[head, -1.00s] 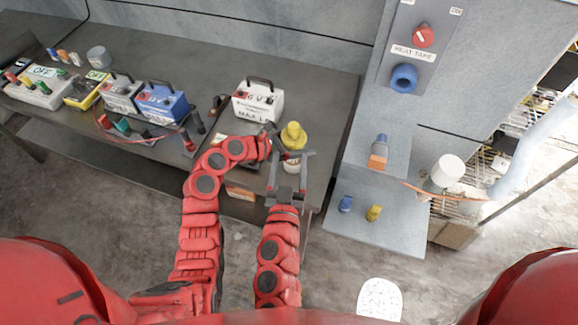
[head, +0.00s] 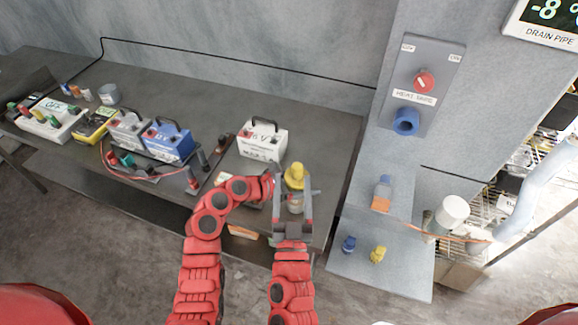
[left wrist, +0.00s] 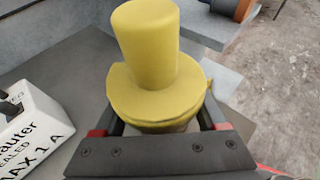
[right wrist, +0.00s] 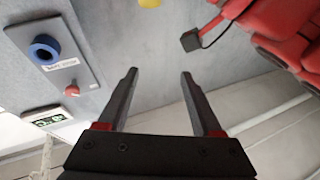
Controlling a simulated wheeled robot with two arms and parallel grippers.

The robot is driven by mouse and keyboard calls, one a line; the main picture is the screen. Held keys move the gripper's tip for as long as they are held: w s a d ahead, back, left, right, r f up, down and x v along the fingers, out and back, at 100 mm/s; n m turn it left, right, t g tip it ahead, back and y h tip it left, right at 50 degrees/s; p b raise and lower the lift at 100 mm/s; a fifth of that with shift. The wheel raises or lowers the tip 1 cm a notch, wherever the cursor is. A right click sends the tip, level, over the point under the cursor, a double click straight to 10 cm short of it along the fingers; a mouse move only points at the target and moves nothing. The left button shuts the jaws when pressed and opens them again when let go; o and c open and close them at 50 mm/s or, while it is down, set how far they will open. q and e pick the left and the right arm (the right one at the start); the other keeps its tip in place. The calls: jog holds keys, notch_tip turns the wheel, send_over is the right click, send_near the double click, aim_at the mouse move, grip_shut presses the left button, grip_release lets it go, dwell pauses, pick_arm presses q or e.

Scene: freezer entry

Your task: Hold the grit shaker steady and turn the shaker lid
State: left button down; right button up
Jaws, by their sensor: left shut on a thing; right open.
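The grit shaker has a yellow lid (head: 294,174) with an upright round knob, above a pale body (head: 296,203). It stands near the right front of the dark bench. The lid fills the middle of the left wrist view (left wrist: 150,75). My left gripper (head: 274,186) is shut on the shaker body (left wrist: 165,127), just under the lid. My right gripper (head: 293,208) is open in front of the shaker; its spread, empty fingers show in the right wrist view (right wrist: 160,85). A yellow patch shows at that view's top edge, too cut off to identify.
A white battery box (head: 262,140) stands behind and left of the shaker. A blue battery (head: 167,141) and several other units line the bench to the left. A grey panel with a red knob (head: 424,80) is at right, above a shelf with blue and yellow plugs (head: 378,254).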

notch_tip(320, 180, up, 2)
jog(key=n+t+y, duration=0.2)
jog(key=y, duration=0.1)
jog(key=n+g+y, duration=0.9)
jog(key=g+y, duration=0.1)
jog(key=g, duration=0.2)
send_near(293, 166)
jog(key=f, duration=0.1)
jog(key=x, duration=1.2)
jog(key=shift+w+d, duration=0.15)
jog(key=shift+w, duration=0.15)
jog(key=shift+c, duration=0.2)
grip_shut()
